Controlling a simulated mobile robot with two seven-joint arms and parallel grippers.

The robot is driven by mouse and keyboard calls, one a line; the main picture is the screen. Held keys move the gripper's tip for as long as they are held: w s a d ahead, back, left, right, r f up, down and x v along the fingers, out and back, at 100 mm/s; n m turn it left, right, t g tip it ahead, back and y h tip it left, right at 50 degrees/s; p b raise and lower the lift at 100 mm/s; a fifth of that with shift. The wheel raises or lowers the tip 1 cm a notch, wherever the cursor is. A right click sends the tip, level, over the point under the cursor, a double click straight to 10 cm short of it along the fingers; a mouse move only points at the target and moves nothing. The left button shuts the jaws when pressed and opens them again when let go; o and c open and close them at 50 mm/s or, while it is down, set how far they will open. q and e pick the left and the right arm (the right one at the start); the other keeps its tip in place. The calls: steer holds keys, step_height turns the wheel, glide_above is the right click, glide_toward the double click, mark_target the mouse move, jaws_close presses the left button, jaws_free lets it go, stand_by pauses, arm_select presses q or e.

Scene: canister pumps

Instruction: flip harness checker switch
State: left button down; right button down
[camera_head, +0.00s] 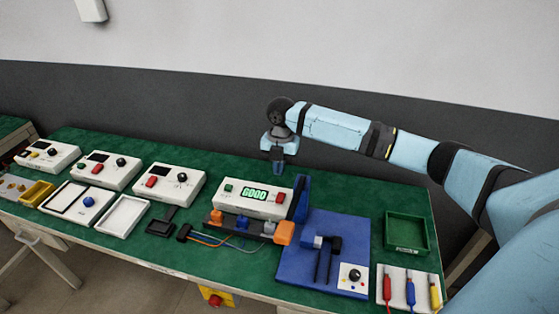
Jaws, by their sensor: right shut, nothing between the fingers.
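The harness checker (251,199) is a white box near the middle of the table. Its lit green display reads GOOD, with a green button at its left and a red switch (281,198) at its right end. In front of it lies a harness fixture (238,222) with orange and grey blocks and coloured wires. My right gripper (278,169) points down behind and above the checker's right part. It is shut, holds nothing, and appears apart from the checker. My left gripper does not show.
A blue board (298,262) with black parts and a knob panel lies right of the checker. A green tray (406,232) and a white holder (398,303) with red, blue and yellow tools are at the right. More white boxes (169,183) stand left.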

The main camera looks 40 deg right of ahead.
mark_target(278, 199)
steer(key=f, duration=0.6)
steer(key=s+a+f, duration=0.1)
steer(key=f, duration=0.2)
